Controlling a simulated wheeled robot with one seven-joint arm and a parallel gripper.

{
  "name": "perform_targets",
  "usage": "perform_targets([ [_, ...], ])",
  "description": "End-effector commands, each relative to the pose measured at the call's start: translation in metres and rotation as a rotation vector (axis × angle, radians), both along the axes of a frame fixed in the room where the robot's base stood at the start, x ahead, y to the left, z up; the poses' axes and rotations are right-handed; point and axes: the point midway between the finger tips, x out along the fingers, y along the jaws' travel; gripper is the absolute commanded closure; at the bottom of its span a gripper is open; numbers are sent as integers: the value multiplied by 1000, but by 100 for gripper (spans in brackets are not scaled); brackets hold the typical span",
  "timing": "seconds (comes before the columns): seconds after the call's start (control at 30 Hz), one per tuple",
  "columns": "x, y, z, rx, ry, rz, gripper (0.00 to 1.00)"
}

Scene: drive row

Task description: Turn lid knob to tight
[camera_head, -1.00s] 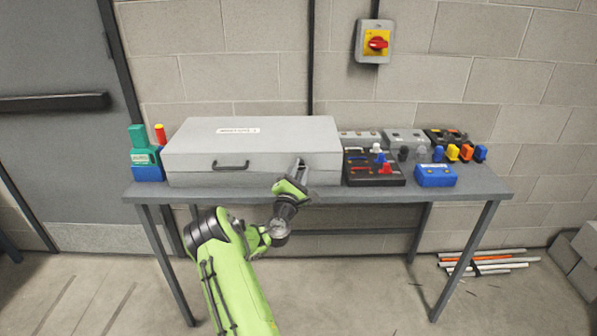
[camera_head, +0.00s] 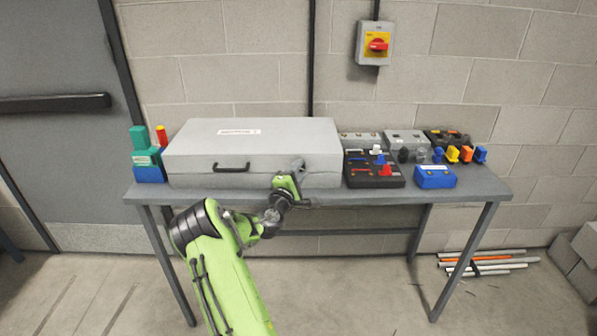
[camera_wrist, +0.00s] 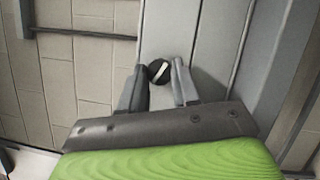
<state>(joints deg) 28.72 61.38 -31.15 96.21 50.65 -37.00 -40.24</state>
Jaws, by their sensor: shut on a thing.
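The grey case (camera_head: 252,150) with a flat lid lies on the bench. My gripper (camera_head: 297,167) is at the right part of its front face, and the knob there is hidden behind it in the head view. In the wrist view, the round black lid knob (camera_wrist: 159,71) has a white line that runs slantwise. My gripper (camera_wrist: 160,79) has one grey finger on each side of the knob and is shut on it. No tight mark can be read.
The case has a black handle (camera_head: 231,167) left of my gripper. A black panel with coloured levers (camera_head: 373,172) and a blue box (camera_head: 435,177) stand to the right on the grey bench (camera_head: 480,184). Coloured blocks (camera_head: 147,158) are at the left end.

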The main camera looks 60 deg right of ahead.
Motion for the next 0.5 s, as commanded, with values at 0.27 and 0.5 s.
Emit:
perform_targets([
  [0.27,0,0,3,122,-237,0,100],
  [0.5,0,0,5,224,-440,0,100],
])
